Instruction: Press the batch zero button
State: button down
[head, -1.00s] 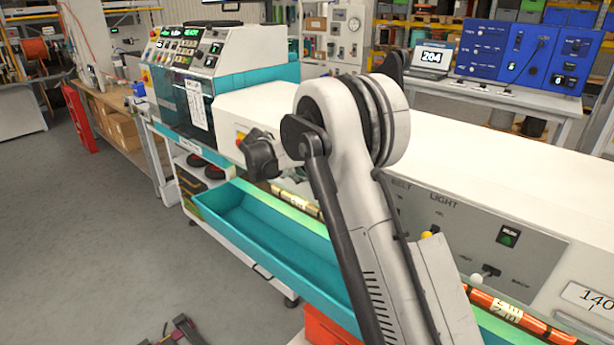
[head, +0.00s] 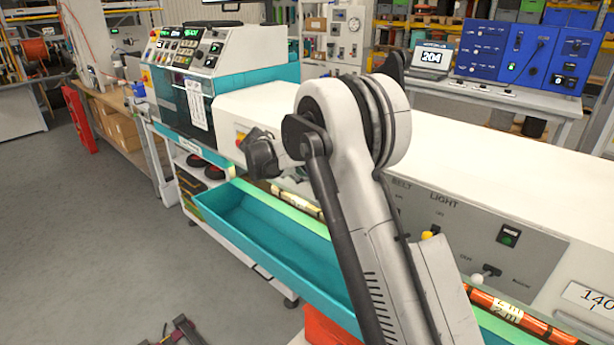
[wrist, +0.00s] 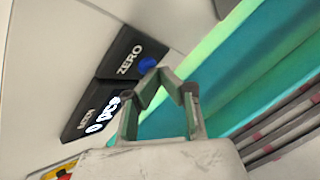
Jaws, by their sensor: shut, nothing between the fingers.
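In the wrist view, a blue button (wrist: 148,65) sits on a dark panel (wrist: 127,55) beside the white word ZERO. Next to it, a dark counter display (wrist: 92,112) shows "0 pcs" in lit digits. My gripper (wrist: 172,78) is shut and empty, its fingertips a little below and right of the blue button in the picture. I cannot tell the exact gap between them, but no contact shows. In the head view my arm's links cover this part of the machine, and the blue button cannot be made out.
A teal trough (head: 270,232) runs along the front of the white machine housing (head: 480,160). A light and belt switch panel (head: 470,235) lies right of my arm. A control console (head: 185,50) stands at the back left. The grey floor (head: 90,240) at left is mostly open.

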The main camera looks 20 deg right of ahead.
jog(key=shift+s+a, duration=0.35)
jog(key=shift+a, duration=0.15)
jog(key=shift+a, duration=0.15)
jog(key=s+a, duration=0.1)
jog(key=a, duration=0.1)
jog(key=s+a+b, duration=0.1)
jog(key=a, duration=0.1)
jog(key=shift+s, duration=0.4)
dwell(0.5)
